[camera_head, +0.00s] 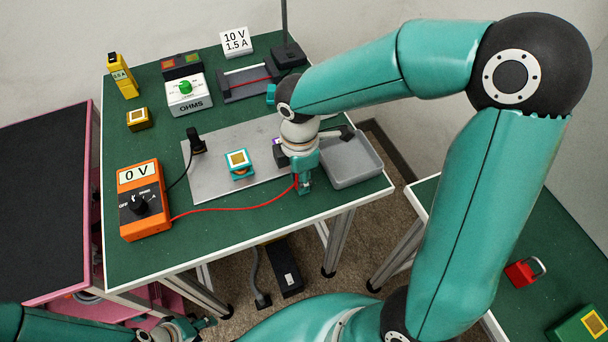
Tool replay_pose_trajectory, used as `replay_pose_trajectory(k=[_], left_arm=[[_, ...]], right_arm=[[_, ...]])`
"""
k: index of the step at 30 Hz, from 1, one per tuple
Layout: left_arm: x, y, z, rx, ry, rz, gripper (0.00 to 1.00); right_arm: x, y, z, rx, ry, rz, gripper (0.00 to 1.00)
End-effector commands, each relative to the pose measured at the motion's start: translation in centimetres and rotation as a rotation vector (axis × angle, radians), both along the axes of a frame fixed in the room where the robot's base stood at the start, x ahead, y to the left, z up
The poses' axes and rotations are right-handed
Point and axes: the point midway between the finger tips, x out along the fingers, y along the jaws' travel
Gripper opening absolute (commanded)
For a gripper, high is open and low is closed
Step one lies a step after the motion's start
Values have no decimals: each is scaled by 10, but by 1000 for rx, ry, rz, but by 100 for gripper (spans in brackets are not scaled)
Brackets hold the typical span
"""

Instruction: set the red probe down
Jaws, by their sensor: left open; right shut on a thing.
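My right gripper (304,184) is shut over the right part of the green table, near the front of the grey metal plate (215,180). A red lead (240,207) runs from the orange multimeter (145,200) to this gripper, so it holds the red probe. The probe itself is mostly hidden by the fingers, and I cannot tell whether its tip touches anything. The meter shows 0 V. A black probe (196,141) with a black lead stands at the plate's left side. My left gripper (190,328) is open and empty at the bottom left, below the table.
A teal block with a yellow-framed top (239,165) sits on the plate, left of my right gripper. A grey tray (350,163) lies at the table's right edge. An OHMS box (189,95) and a 10 V 1.5 A sign (237,42) stand behind.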

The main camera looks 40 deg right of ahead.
Motion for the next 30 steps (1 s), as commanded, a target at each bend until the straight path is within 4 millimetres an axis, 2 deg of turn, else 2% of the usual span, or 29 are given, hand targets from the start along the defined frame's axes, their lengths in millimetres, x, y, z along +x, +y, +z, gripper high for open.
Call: replay_pose_trajectory(k=[12,13,17,26,30], left_arm=[[0,0,-4,0,0,0,49],[0,0,-2,0,0,0,49],[0,0,-2,0,0,0,49],[0,0,-1,0,0,0,49],[0,0,1,0,0,0,49]], right_arm=[[0,0,-8,1,-2,-1,0],[0,0,-6,1,-2,-1,34],[0,0,-6,1,-2,-1,54],[0,0,-5,1,-2,-2,54],[0,-1,3,0,-3,-2,54]])
